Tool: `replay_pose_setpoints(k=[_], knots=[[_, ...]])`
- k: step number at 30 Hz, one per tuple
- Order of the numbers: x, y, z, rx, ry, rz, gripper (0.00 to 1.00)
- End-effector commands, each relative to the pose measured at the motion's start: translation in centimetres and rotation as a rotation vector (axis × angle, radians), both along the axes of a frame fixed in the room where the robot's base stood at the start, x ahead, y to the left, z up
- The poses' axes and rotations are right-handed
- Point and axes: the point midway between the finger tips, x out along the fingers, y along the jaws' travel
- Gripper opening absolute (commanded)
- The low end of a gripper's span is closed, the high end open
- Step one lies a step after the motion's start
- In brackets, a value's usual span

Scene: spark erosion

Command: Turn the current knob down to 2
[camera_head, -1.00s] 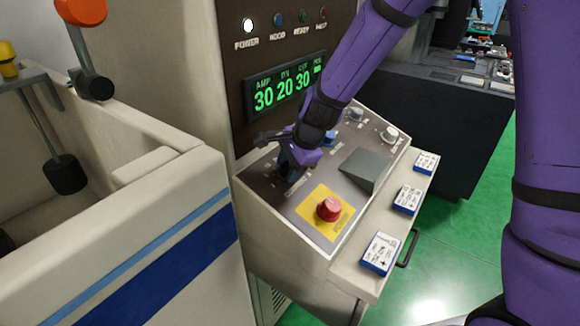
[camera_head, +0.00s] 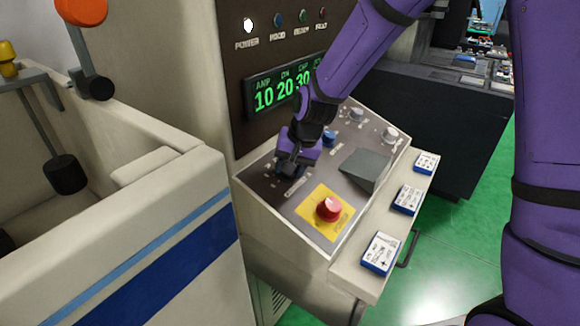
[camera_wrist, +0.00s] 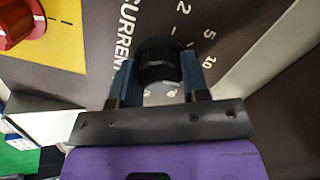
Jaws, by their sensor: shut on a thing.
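The black current knob (camera_wrist: 157,62) stands on the control panel beside the printed word CURRENT (camera_wrist: 126,35) in the wrist view. The marks 2, 5 and 10 are readable around it; I cannot make out its pointer. My gripper (camera_wrist: 159,78) is shut on the knob, with one blue finger on each side. In the head view my gripper (camera_head: 290,168) is down on the left part of the sloped panel and hides the knob. The green display (camera_head: 282,90) reads AMP 10, then 20 and 30; its right end is hidden by my arm.
A red emergency button (camera_head: 328,208) on a yellow plate sits close to my gripper, towards the front. A blue knob (camera_head: 329,138), pale knobs (camera_head: 390,134) and a grey raised block (camera_head: 364,168) share the panel. Blue-and-white boxes (camera_head: 381,253) lie on the ledge.

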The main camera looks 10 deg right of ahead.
Motion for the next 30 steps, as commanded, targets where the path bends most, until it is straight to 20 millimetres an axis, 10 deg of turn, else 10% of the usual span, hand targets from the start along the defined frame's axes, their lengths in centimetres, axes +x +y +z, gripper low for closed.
replay_pose_setpoints(k=[30], knots=[[0.02,0.0,0.01,-0.232,-0.235,0.906,0.18]])
